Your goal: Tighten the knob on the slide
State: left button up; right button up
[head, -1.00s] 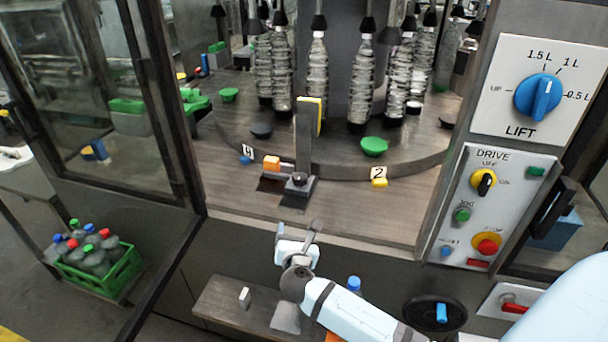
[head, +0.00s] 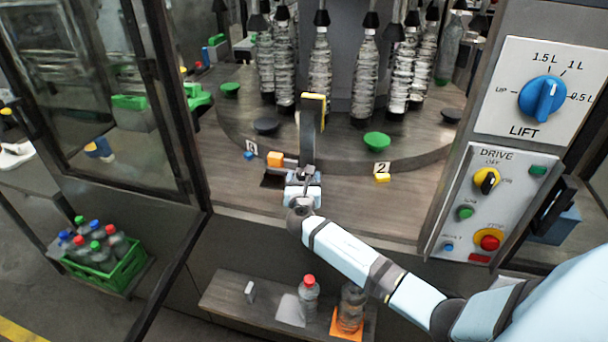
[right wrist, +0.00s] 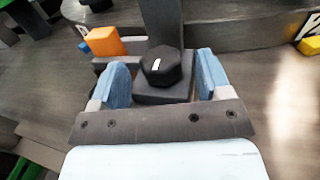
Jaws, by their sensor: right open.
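The slide is a dark block with a tall upright post (head: 311,125) that has a yellow pad at its top, on the machine deck. Its black knob (right wrist: 161,66) with a white mark sits on the block in the right wrist view. My right gripper (head: 304,180) is at the foot of the post. In the right wrist view its blue fingers (right wrist: 163,78) stand apart on either side of the knob, with gaps showing. In the head view the gripper hides the knob. My left gripper is not in view.
An orange block (head: 275,159) sits beside the slide. Number markers 1 and 2 (head: 381,169) stand on the deck before the round table (head: 420,150) with hanging bottles. The control panel (head: 487,205) is at the right. A shelf with bottles (head: 235,297) lies below.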

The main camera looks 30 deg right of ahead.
jog(key=shift+w+d, duration=0.4)
jog(key=shift+w, duration=0.15)
jog(key=c, duration=0.9)
jog(key=shift+h, duration=0.3)
